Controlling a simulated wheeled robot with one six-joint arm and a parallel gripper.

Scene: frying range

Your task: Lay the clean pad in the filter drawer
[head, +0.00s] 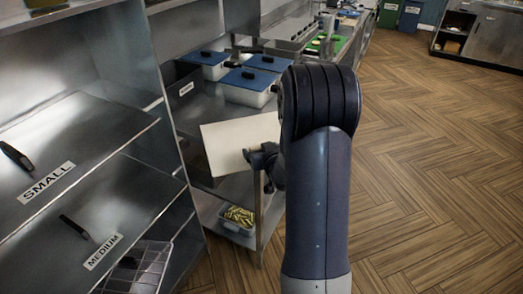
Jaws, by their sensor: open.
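A flat cream sheet, which looks like the clean pad (226,146), shows in the middle of the head view, in front of the steel counter's near end. My gripper (258,158) is at the sheet's lower right edge with its jaws open. The fingers overlap the sheet in the picture, and I cannot tell whether they touch it. My arm hides what lies to the right of the sheet. I cannot make out a filter drawer in this view.
Steel panels with black handles at the left are labelled SMALL (80,150) and MEDIUM (125,195). White tubs with blue lids (248,78) and a black bin (182,82) stand behind the sheet. A food tub (238,220) sits on the lower shelf. The wooden floor (430,150) at right is clear.

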